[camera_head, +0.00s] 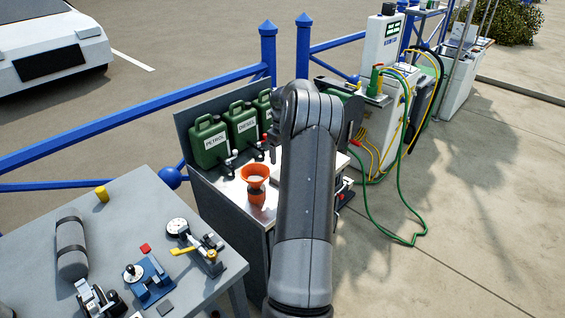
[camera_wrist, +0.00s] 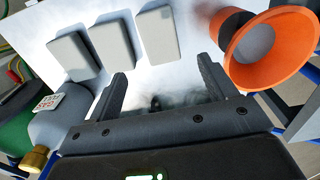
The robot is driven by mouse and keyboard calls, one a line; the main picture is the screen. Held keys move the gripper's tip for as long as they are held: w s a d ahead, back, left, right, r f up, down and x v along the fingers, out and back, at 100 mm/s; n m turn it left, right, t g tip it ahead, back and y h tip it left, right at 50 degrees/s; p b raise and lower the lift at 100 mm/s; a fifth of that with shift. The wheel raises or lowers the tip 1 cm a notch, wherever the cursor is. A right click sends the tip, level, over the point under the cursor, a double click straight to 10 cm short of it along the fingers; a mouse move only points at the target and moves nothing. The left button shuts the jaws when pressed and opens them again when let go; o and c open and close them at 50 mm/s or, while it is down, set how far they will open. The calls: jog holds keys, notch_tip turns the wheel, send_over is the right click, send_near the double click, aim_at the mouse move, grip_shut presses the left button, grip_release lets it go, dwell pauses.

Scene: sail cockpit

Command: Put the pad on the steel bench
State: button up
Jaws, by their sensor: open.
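The steel bench (camera_head: 228,198) has a shiny top, in the middle of the head view; its top (camera_wrist: 190,75) also fills much of the wrist view. Three pale grey flat blocks with rounded edges, a left one (camera_wrist: 72,57), a middle one (camera_wrist: 111,43) and a right one (camera_wrist: 158,35), lie on it in the wrist view. I cannot tell whether one is the pad. My gripper (camera_wrist: 162,72) is open over the bench, its fingers apart with nothing clearly between them. The blocks lie beyond and left of the fingertips. In the head view my arm hides the gripper and part of the bench.
An orange funnel (camera_head: 257,194) stands on the bench, close right of my fingers in the wrist view (camera_wrist: 300,45). Green fuel cans (camera_head: 208,143) line the bench's back. A grey table (camera_head: 205,292) with tools and a cylinder (camera_head: 71,247) is at left. A green hose (camera_head: 372,215) loops at right.

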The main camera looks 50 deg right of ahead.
jog(key=s+a+r+t+h, duration=0.1)
jog(key=a+r, duration=0.9)
jog(key=a, duration=0.4)
jog(key=s+a+r+t+h, duration=0.1)
jog(key=a+r, duration=0.8)
jog(key=a, duration=0.6)
jog(key=s+a+r+t, duration=0.2)
jog(key=s+a+r, duration=0.2)
jog(key=s+a, duration=0.75)
jog(key=s+a+f+t+y, duration=0.1)
jog(key=s+a+f, duration=0.3)
jog(key=s+a, duration=0.5)
jog(key=shift+s+a+t+y, duration=0.3)
jog(key=shift+s+y, duration=0.2)
jog(key=shift+s, duration=0.75)
